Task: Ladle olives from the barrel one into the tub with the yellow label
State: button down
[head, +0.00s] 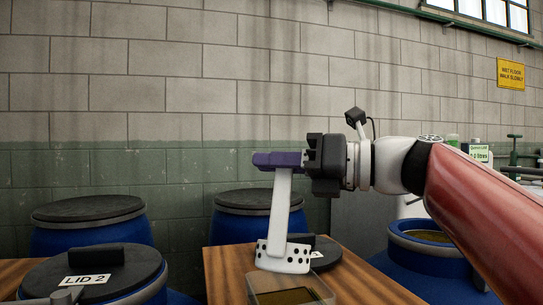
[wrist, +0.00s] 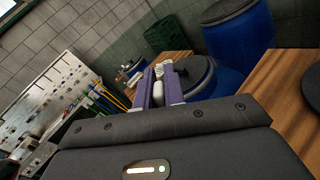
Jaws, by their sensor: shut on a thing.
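My gripper (head: 265,160), with purple fingers, is shut on the handle of a white ladle (head: 282,215). The ladle hangs nearly upright, with its perforated bowl (head: 283,258) lowest. The handle also shows between the fingers in the wrist view (wrist: 158,88). The inside of the bowl is hidden. A clear tub (head: 325,293) stands below and in front of the bowl, cut by the bottom edge; I see no yellow label on it. An open blue barrel (head: 408,262) with a yellowish-brown surface inside stands at right, partly behind my arm; no number shows on it.
A closed barrel with a black lid marked "LID 2" (head: 86,280) is at front left. Other closed blue barrels (head: 92,240) stand along the wall. A wooden top (head: 222,280) lies under the tub. A black lid (head: 326,255) is behind the bowl.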

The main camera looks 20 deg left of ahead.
jog(key=w+f+m+p, duration=0.3)
jog(key=w+f+m, duration=0.4)
jog(key=w+m, duration=0.4)
jog(key=shift+w+d+f+m, duration=0.2)
jog(key=shift+d+f+m, duration=0.05)
jog(key=shift+f+m, duration=0.1)
dwell(1.5)
dwell(0.6)
